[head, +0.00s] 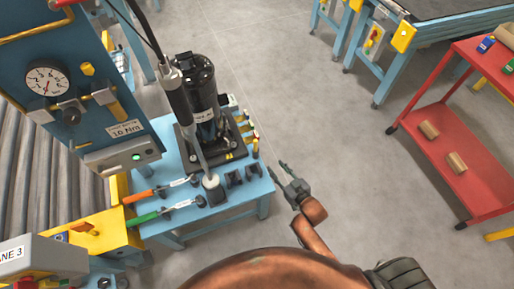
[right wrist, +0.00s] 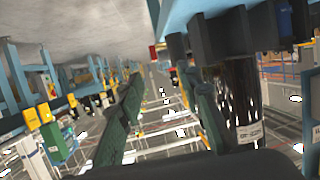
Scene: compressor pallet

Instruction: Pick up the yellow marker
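A small upright yellow piece (head: 256,145), which looks like the yellow marker, stands at the right edge of the blue table (head: 240,196). It is too small to make out clearly. My right gripper (head: 277,171) is just right of the table edge, apart from that piece, with its fingers pointing toward the table. Its two green fingers stand apart with nothing between them in the right wrist view (right wrist: 168,105). I cannot pick out the marker for certain in the right wrist view. My left gripper is not in view.
A black compressor (head: 203,95) stands on the table, with a hanging tool (head: 178,98) beside it. Orange-handled (head: 138,196) and green-handled (head: 142,219) tools lie at the left. A red cart (head: 455,150) stands at the right. The floor between is clear.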

